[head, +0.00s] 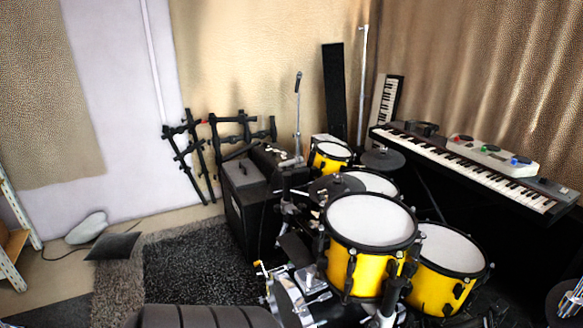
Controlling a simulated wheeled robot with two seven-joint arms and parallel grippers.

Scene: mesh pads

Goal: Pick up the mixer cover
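I cannot make out a thing that is clearly the mixer cover. A flat grey piece (243,172) lies on top of the black amplifier box (244,220), left of the drums; I cannot tell whether it is a cover. A pale panel with coloured knobs (492,156) rests on the long keyboard (465,163) at the right. Neither of my grippers shows in the head view.
A yellow drum kit with white mesh heads (371,219) fills the middle and right. Black stands (190,155) lean by the back wall. A dark cushion (113,246) and a pale rounded object (87,228) lie on the left floor. The dark rug (195,270) is largely clear.

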